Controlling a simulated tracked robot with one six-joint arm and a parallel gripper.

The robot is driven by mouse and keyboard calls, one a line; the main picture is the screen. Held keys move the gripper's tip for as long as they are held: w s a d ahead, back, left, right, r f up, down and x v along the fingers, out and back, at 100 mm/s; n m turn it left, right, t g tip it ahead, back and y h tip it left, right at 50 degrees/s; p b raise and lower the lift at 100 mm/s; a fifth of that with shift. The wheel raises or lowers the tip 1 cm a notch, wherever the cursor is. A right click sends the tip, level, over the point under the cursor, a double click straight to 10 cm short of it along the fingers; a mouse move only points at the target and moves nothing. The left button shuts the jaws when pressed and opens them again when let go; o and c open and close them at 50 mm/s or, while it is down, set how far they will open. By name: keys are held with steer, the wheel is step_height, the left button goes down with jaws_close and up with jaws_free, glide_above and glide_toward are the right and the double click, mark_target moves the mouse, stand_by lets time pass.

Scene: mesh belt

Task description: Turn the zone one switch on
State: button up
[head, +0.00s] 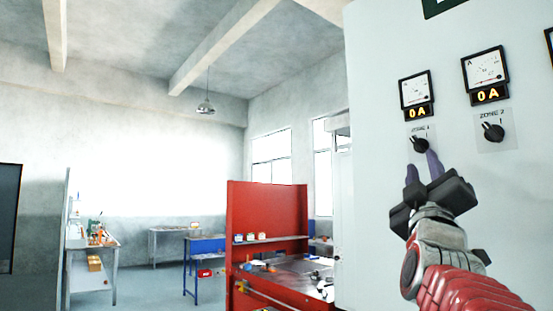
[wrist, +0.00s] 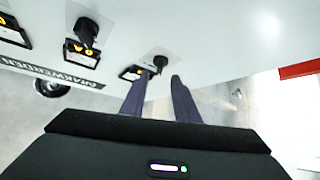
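The zone one switch (head: 418,145) is a black rotary knob on a pale plate under the left meter of a light grey cabinet. The meter's display (head: 418,113) reads 0 A. In the wrist view, which looks upside down, the switch (wrist: 160,63) sits just beyond and roughly between my fingertips. My gripper (head: 423,163) is open, its two purple-grey fingers apart and pointing at the switch; it also shows in the wrist view (wrist: 160,78). Nothing is between the fingers. In the head view the right fingertip overlaps the switch plate; I cannot tell whether it touches.
The zone two switch (head: 493,131) is close on the right, under a second meter (head: 484,69) also showing 0 A. The cabinet face (head: 375,200) fills the right side. A red workbench (head: 268,210) stands left of it, with open floor (head: 150,285) further left.

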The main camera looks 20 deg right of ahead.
mark_target(419, 148)
steer(key=shift+x, duration=3.2)
jaws_close()
steer(key=shift+a, duration=0.2)
steer(key=shift+d, duration=0.1)
